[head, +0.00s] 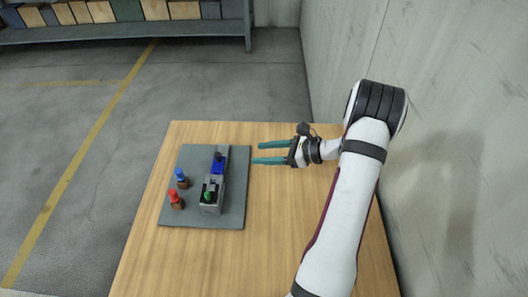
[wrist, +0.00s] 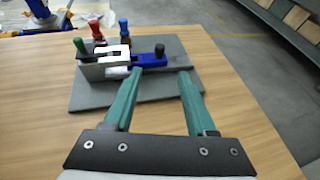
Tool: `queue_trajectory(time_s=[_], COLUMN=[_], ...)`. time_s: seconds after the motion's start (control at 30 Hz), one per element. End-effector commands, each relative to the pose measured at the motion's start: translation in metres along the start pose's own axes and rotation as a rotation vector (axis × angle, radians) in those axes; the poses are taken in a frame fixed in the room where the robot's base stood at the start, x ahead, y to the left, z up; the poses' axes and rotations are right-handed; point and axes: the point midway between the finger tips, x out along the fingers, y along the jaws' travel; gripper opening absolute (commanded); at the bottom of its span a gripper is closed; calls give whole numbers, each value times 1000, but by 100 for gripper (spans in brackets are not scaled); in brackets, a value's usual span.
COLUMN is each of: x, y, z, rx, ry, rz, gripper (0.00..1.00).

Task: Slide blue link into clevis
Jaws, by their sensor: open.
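The blue link (head: 217,168) lies on the grey board with a black knob (head: 219,156) standing on its far end. The grey clevis (head: 211,208) is in line with it, on the near side in the head view. In the wrist view the link (wrist: 150,60) is right of the clevis (wrist: 103,69), and their ends meet or nearly meet; I cannot tell whether the link is between the clevis's arms. My gripper (head: 256,153) is open and empty, to the right of the link and apart from it. Its green fingers (wrist: 160,72) point toward the link's knob end.
A green-handled piece (head: 206,196) stands at the clevis. A blue-handled piece (head: 181,176) and a red-handled piece (head: 174,198) stand on the board's left side. The grey board (head: 235,205) lies on a wooden table (head: 275,235). The table right of the board is bare; a wall is beyond.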

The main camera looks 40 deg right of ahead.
Motion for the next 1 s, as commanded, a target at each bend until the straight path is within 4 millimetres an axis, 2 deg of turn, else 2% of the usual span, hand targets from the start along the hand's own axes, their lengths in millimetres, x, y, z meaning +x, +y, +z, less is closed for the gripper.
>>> queue_trajectory(time_s=[0.07,0.1,0.17,0.23,0.3,0.4,0.5,0.53,0.6,0.67,1.0], x=[10,22,44,65,77,88,92,92,94,98,136], y=[4,11,23,32,28,13,3,2,0,0,1], z=[8,18,36,58,83,127,158,161,158,147,54], rx=[-65,-158,-369,-656,-918,-1199,-1340,-1360,-1374,-1370,-1367], ry=[23,61,159,324,508,741,879,899,917,918,915], rz=[67,162,366,608,781,892,913,914,916,918,918], gripper=[56,56,56,56,56,56,56,56,56,56,56])
